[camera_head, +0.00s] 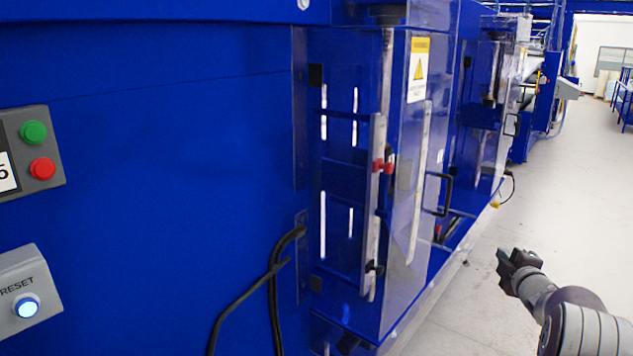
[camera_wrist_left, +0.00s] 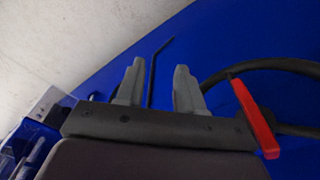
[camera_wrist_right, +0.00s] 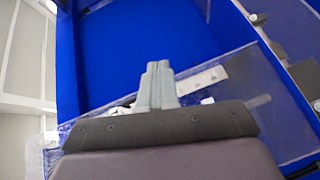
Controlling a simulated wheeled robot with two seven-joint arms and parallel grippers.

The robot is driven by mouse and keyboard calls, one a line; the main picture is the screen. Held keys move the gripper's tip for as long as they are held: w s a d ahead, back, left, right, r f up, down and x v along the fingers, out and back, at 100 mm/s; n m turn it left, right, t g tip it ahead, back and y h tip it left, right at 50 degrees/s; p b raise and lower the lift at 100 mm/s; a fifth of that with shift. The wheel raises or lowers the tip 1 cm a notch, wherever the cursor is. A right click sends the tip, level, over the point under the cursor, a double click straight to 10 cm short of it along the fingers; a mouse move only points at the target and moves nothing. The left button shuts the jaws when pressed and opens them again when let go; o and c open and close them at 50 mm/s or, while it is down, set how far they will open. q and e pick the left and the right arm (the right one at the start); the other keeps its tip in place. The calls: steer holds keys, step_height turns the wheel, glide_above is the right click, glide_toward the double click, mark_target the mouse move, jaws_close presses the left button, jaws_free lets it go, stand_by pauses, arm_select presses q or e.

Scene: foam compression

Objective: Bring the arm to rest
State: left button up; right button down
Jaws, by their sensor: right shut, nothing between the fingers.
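My right gripper (camera_head: 508,264) is at the lower right of the head view, over the pale floor and to the right of the blue machine. In the right wrist view its fingers (camera_wrist_right: 158,84) are together with nothing between them. A clear panel and blue machine surfaces lie beyond them. My left gripper is outside the head view. In the left wrist view its fingers (camera_wrist_left: 158,88) stand apart with nothing between them. A blue surface lies behind them, and a red bar (camera_wrist_left: 255,118) shows close to their right; I cannot tell whether it touches the gripper.
The blue machine (camera_head: 170,180) fills the left and middle of the head view. Its clear door (camera_head: 405,200) has a black handle (camera_head: 440,194). Green (camera_head: 34,132) and red (camera_head: 42,168) buttons and a lit reset button (camera_head: 27,305) are at left. Floor (camera_head: 560,190) at right is open.

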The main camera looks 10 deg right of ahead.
steer(key=s+a+f+m+g+h+p, duration=0.1)
steer(key=s+a+f+m+g+p, duration=0.15)
steer(key=s+f+m+g, duration=0.6)
steer(key=s+a+r+m+g+y+p, duration=0.1)
steer(key=s+a+m+g+y+p, duration=0.1)
steer(key=s+a, duration=1)
steer(key=s+a+r+m+g+y+p, duration=0.1)
steer(key=s+a+m+g+y+p, duration=0.1)
steer(key=s+a, duration=1)
steer(key=shift+s+a+g+p, duration=0.55)
steer(key=shift+a+g, duration=0.6)
steer(key=shift+a, duration=2.9)
